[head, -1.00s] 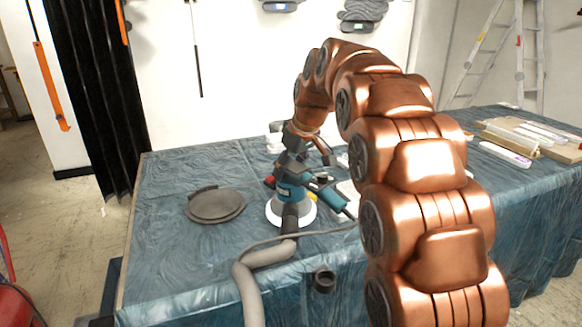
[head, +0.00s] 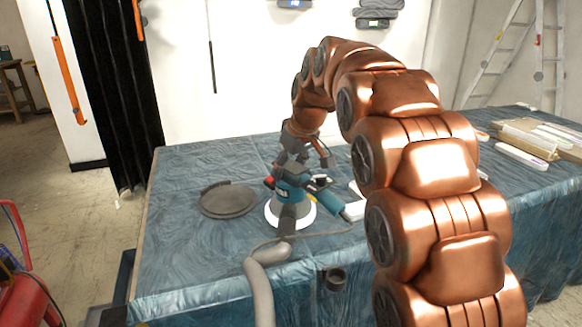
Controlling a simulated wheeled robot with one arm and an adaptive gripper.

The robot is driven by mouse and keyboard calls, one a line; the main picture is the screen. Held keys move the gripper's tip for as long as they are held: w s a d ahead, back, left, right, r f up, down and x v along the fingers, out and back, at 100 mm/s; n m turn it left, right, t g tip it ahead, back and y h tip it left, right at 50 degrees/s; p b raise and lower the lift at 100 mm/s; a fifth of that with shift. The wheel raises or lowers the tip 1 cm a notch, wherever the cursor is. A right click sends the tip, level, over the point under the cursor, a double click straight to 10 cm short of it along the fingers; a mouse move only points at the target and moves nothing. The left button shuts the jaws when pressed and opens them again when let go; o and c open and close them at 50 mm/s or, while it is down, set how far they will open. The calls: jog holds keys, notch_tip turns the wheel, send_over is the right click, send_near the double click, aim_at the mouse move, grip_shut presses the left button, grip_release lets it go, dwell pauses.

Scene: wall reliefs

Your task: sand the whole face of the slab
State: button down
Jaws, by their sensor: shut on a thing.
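I cannot tell whether the pad touches the sheet. A pale flat piece (head: 355,209) shows beside the sander, partly hidden by my arm; I cannot tell if it is the slab. No slab face is clearly in view.
The table is covered by a blue sheet (head: 180,265). Boards and pale blocks (head: 530,138) lie far right. A red machine (head: 30,300) stands at lower left.

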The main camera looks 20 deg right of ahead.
jog(key=shift+r, duration=0.3)
jog(key=shift+r+p, duration=1.55)
jog(key=shift+r, duration=1.35)
